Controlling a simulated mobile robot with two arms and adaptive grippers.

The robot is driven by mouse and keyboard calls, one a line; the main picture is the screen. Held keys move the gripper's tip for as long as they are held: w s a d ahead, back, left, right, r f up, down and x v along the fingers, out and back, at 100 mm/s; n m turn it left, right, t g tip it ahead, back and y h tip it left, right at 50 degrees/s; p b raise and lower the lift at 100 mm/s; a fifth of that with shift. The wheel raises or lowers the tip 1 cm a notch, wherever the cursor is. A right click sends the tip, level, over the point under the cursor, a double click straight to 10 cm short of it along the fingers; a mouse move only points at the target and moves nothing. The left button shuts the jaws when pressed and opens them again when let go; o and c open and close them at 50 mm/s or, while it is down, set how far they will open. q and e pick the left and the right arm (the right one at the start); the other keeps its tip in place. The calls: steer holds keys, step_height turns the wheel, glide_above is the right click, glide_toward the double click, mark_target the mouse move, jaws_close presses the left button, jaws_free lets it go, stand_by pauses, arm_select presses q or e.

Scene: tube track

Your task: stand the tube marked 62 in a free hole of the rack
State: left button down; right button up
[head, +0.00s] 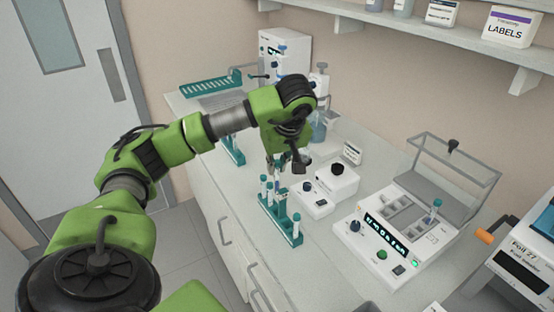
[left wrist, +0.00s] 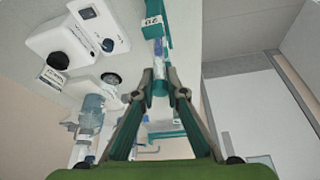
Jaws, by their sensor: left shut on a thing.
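My left gripper (head: 277,166) is above the teal rack (head: 283,224) and is shut on a tube. In the left wrist view the fingertips (left wrist: 160,84) close around the tube's top end, and the clear tube (left wrist: 158,52) runs away from them toward the teal rack (left wrist: 163,12). Several capped tubes stand in the rack, one at its back left (head: 264,188) and one at its front end (head: 296,225). A small label with dark digits shows near the rack in the wrist view, but I cannot read it surely. I cannot tell whether the held tube's lower end is in a hole.
A small white device with a black knob (head: 338,180) stands right of the rack. A larger white machine (head: 385,240) with an open clear lid holds a tube farther right. Another teal rack (head: 210,84) lies at the back left. The counter's front edge is close to the rack.

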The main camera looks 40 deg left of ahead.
mark_target(278, 184)
arm_select(q)
steer(key=shift+f, duration=0.95)
steer(key=shift+f+b, duration=2)
steer(key=shift+f, duration=0.2)
steer(key=shift+f, duration=0.15)
steer(key=shift+f, duration=0.4)
steer(key=shift+f+b, duration=0.4)
steer(key=shift+b, duration=0.05)
steer(key=shift+r, duration=0.1)
